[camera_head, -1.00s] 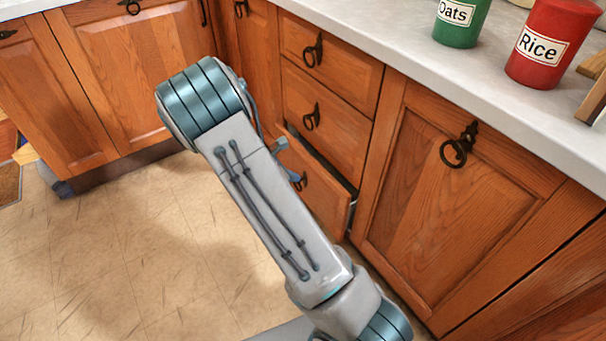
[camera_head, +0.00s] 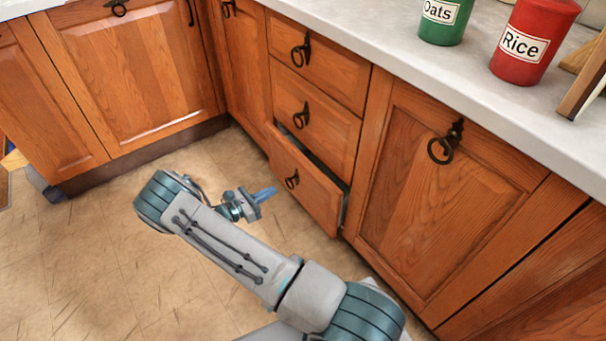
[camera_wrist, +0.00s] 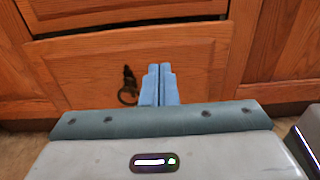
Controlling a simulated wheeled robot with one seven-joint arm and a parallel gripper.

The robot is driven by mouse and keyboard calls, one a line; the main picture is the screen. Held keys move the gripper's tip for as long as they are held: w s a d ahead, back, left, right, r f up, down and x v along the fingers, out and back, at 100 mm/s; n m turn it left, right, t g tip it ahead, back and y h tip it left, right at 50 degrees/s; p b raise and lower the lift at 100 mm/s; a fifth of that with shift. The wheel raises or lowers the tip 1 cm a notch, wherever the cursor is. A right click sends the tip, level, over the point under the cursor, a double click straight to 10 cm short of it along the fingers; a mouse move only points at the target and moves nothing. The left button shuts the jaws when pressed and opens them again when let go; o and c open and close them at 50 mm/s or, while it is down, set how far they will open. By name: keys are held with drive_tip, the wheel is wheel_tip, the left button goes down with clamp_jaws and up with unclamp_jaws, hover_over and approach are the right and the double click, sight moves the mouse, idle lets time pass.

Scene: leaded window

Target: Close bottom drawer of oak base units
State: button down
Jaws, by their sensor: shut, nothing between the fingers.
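The bottom drawer (camera_head: 306,188) of the oak base units is the lowest of a stack of three. It stands partly open, with a dark gap along its top edge and its side showing. It has a black ring handle (camera_head: 292,181). In the wrist view the drawer front (camera_wrist: 200,75) lies straight ahead, with its handle (camera_wrist: 128,88) just left of the fingers. My gripper (camera_head: 268,193) is in front of the drawer, a little to its left, and appears apart from it. Its blue fingers (camera_wrist: 159,84) are together and empty, pointing toward the drawer front.
The two drawers above (camera_head: 317,124) look shut. A cupboard door (camera_head: 440,200) is to the right and other cupboards (camera_head: 130,70) are at the left. Green Oats (camera_head: 443,25) and red Rice (camera_head: 528,45) canisters stand on the counter. The tiled floor (camera_head: 100,260) is clear at the left.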

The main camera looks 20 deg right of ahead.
sight(310, 170)
drive_tip(key=w+d+b, duration=0.1)
drive_tip(key=d, duration=0.3)
drive_tip(key=d+b, duration=0.1)
drive_tip(key=d, duration=0.4)
drive_tip(key=w+d+b, duration=0.1)
drive_tip(key=d, duration=0.3)
drive_tip(key=shift+w+d+f, duration=0.1)
drive_tip(key=shift+w+d, duration=0.15)
drive_tip(key=shift+w, duration=0.1)
